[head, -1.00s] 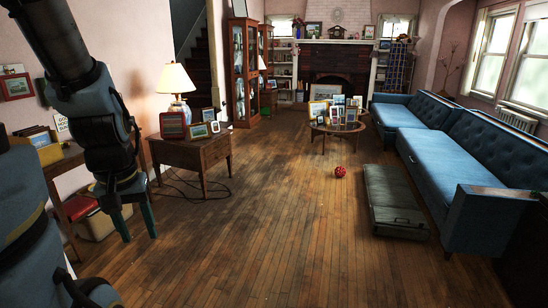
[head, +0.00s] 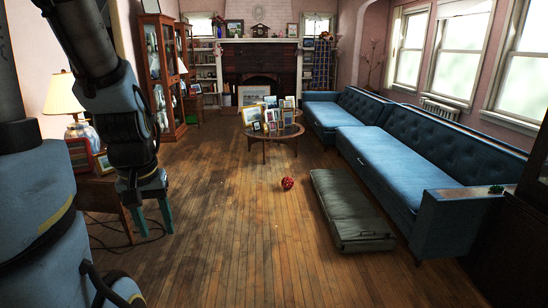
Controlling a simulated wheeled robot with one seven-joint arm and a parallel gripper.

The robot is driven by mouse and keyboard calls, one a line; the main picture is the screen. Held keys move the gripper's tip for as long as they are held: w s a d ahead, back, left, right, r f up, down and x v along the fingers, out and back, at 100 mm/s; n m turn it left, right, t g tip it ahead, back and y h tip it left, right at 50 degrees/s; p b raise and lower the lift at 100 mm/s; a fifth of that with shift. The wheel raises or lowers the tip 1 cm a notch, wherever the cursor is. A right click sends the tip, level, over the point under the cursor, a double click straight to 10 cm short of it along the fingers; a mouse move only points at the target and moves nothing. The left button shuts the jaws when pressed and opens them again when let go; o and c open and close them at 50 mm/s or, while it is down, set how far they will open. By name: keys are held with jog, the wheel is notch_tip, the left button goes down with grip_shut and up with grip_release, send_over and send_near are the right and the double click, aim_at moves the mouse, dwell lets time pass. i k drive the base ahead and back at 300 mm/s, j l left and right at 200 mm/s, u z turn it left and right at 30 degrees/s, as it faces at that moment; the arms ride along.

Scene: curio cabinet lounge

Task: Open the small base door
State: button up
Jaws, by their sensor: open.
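My gripper (head: 152,222) hangs at the left of the head view, pointing down. Its two teal fingers are apart with nothing between them. I cannot make out a small base door. A tall wooden curio cabinet with glass doors (head: 161,80) stands against the left wall, well beyond my gripper. Its lower part is small and unclear from here. A dark wooden piece of furniture (head: 512,235) is cut off at the right edge, and no door on it can be told.
A red ball (head: 288,183) and a grey-green flat case (head: 350,208) lie on the floor. A blue sofa (head: 390,165) runs along the right. A round table (head: 267,136) holds several frames. A side table (head: 98,195) is behind my arm.

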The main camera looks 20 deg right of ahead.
aim_at(512, 265)
jog(key=i+l+z, duration=0.15)
jog(key=i+z, duration=0.7)
jog(key=i+j+z, duration=0.15)
jog(key=i+z, duration=0.3)
jog(key=i+j+z, duration=0.25)
jog(key=i+z, duration=0.15)
jog(key=i+l+z, duration=0.25)
jog(key=z, duration=0.2)
jog(key=i+l+z, duration=0.1)
jog(key=i+z, duration=1.05)
jog(key=z, duration=0.25)
jog(key=i+u, duration=0.15)
jog(key=u, duration=0.3)
jog(key=i+u, duration=0.2)
jog(key=u, duration=0.2)
jog(key=i+l+u, duration=0.15)
jog(key=u, duration=0.95)
